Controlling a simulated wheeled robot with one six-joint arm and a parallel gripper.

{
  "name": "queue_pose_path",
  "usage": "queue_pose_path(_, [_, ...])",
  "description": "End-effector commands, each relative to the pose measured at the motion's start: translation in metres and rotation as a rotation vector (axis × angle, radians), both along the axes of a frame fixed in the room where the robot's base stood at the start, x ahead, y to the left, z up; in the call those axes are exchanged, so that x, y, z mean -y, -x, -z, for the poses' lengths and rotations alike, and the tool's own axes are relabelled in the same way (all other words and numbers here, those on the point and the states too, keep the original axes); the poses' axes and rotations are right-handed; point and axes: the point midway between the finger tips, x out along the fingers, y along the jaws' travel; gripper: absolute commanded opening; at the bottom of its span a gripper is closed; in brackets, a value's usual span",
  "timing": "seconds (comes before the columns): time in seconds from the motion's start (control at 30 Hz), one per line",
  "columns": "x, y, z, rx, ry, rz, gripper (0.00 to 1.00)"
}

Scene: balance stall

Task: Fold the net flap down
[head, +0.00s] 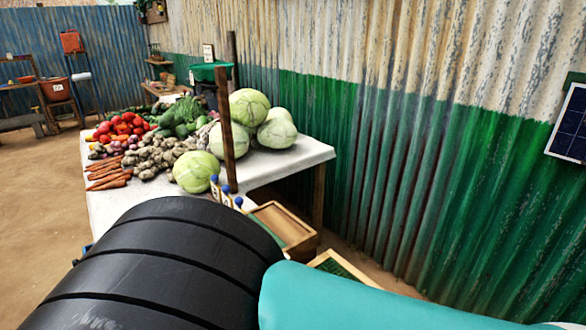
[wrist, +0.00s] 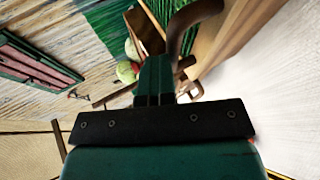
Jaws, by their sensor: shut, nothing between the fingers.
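I cannot make out the net flap for certain in either view. In the head view, a wooden frame with a green inside (head: 340,265) shows partly behind my arm, low beside the table. I cannot tell whether it belongs to the flap. My gripper (wrist: 157,64) shows in the wrist view with its fingers together and nothing between them. A brown curved bar (wrist: 187,22) shows just beyond and to the right of the fingertips. I cannot tell if they touch. My arm hides the gripper in the head view.
A white-topped table (head: 290,158) holds cabbages (head: 249,107), carrots (head: 108,173) and other vegetables. A wooden post (head: 228,125) stands at it. A wooden tray (head: 283,228) is beside its near end. A corrugated wall (head: 420,150) closes off the right. Bare ground is free at left.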

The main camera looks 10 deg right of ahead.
Motion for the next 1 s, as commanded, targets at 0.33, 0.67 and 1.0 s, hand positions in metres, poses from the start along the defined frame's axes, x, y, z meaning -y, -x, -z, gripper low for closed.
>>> queue_pose_path(0.33, [0.002, 0.0, 0.007, -0.006, 0.008, 0.004, 0.0])
queue_pose_path(0.67, [0.002, 0.0, -0.003, -0.004, 0.009, 0.005, 0.0])
queue_pose_path(1.0, [-0.02, 0.024, -0.05, 0.009, 0.005, 0.01, 0.0])
